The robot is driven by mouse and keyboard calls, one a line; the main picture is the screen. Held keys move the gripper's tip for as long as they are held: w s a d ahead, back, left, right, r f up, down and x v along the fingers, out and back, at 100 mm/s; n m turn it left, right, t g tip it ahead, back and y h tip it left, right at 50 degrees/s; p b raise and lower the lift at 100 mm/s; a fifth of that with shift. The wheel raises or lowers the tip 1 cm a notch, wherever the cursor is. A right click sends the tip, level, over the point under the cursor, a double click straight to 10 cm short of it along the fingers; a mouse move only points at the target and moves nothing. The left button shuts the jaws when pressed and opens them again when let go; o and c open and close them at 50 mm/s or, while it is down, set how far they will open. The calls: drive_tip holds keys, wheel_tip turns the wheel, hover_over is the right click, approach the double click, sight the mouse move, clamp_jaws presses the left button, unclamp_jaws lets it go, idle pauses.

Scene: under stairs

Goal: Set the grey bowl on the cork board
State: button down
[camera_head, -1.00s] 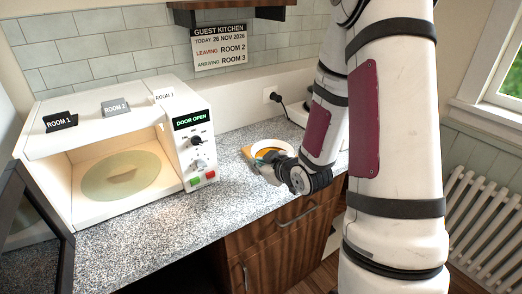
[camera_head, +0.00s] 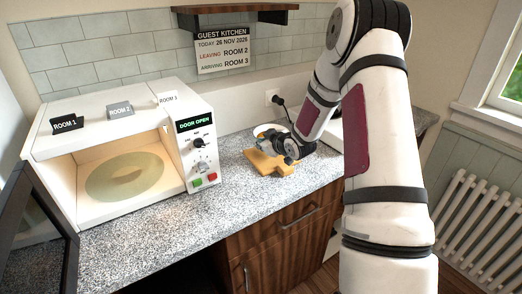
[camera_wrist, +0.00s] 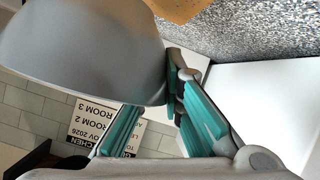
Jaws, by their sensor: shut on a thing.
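My gripper (camera_head: 284,146) is over the counter to the right of the microwave, shut on the grey bowl. In the wrist view the smooth grey bowl (camera_wrist: 80,50) fills the upper left, its wall at the teal-padded fingers. In the head view a pale rim of the bowl (camera_head: 264,130) shows behind the gripper; the rest is hidden. The cork board (camera_head: 266,164) lies on the counter just in front of and below the gripper, partly covered by it. A corner of the cork board (camera_wrist: 178,8) shows at the wrist view's top edge.
The microwave (camera_head: 190,115) stands open at the left, its dark door (camera_head: 35,235) swung forward and a round plate inside. Room cards stand on its top. A shelf (camera_head: 235,14) and a sign (camera_head: 222,50) are on the wall. The speckled counter (camera_head: 190,225) is clear in front.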

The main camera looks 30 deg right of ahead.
drive_tip(key=shift+w+d+f, duration=0.15)
drive_tip(key=shift+w+f, duration=0.1)
drive_tip(key=shift+f, duration=1.45)
drive_tip(key=shift+f, duration=0.1)
drive_tip(key=c, duration=1.7)
unclamp_jaws()
drive_tip(key=shift+f, duration=0.1)
